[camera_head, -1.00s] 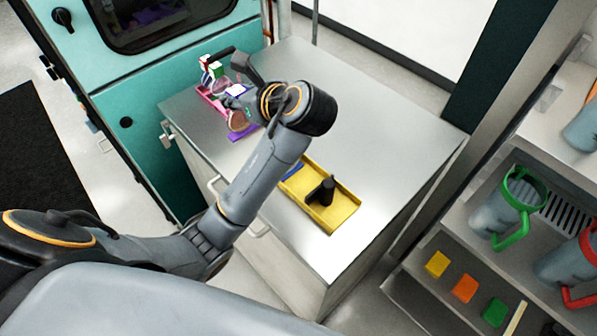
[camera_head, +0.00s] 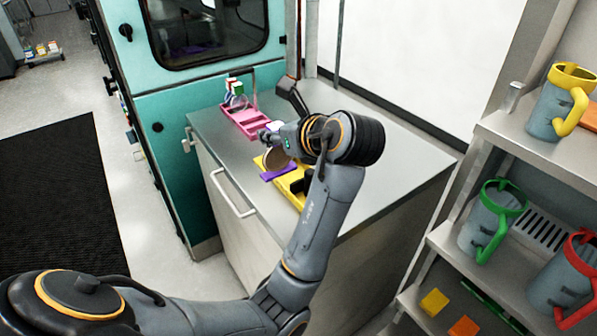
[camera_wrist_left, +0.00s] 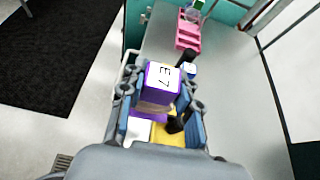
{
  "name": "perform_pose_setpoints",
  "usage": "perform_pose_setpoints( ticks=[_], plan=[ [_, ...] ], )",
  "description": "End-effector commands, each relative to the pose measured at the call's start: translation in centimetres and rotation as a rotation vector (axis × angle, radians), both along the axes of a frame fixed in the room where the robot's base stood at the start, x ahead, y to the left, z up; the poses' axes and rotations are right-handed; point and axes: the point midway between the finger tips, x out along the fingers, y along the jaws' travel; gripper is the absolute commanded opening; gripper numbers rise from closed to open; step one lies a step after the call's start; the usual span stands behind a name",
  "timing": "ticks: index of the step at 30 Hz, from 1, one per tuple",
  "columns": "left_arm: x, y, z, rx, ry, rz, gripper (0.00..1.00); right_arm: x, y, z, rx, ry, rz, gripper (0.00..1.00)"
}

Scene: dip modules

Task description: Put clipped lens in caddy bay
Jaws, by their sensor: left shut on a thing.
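My left gripper (camera_head: 276,134) is shut on the clipped lens, a round brownish lens (camera_head: 277,154) with a purple clip. A purple bar (camera_head: 279,172) shows at the lens's lower edge. In the left wrist view the purple clip (camera_wrist_left: 160,82) has a white label reading E7 and sits between the fingers. The yellow tray (camera_head: 291,190) lies below and beside the held lens, partly hidden by my arm; whether they touch I cannot tell. My right gripper is out of view.
Both trays stand on a grey metal cabinet top (camera_head: 390,160), clear at right. A teal machine (camera_head: 195,120) stands behind left. A rack at right holds jugs with yellow, green (camera_head: 492,215) and red handles. A black mat (camera_head: 60,185) lies on the floor.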

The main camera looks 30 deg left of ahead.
Motion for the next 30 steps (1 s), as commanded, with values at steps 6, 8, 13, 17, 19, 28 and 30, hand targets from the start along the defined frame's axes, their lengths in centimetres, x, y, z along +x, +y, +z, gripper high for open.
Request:
perform_pose_setpoints(
  ticks=[6,8,13,17,19,28,30],
  plan=[
    [5.1,1.7,-2.2,-0.001,0.007,0.001,0.00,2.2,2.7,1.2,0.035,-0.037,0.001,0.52],
    [6.5,2.1,-2.7,0.001,0.005,0.001,0.00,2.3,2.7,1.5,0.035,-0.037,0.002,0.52],
    [9.2,3.0,-6.1,-0.001,0.007,0.001,0.00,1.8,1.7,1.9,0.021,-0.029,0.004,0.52],
    [10.5,3.4,-7.7,0.000,0.002,0.000,0.00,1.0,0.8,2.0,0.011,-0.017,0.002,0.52],
    [10.8,3.5,-8.2,-0.001,0.000,0.000,0.00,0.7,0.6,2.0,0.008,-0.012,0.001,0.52],
    [11.5,3.7,-11.3,-0.001,0.004,0.000,0.00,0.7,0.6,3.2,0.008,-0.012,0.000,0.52],
    [11.5,3.7,-11.9,-0.001,0.002,-0.001,0.00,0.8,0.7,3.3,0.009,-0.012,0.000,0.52]
  ],
)
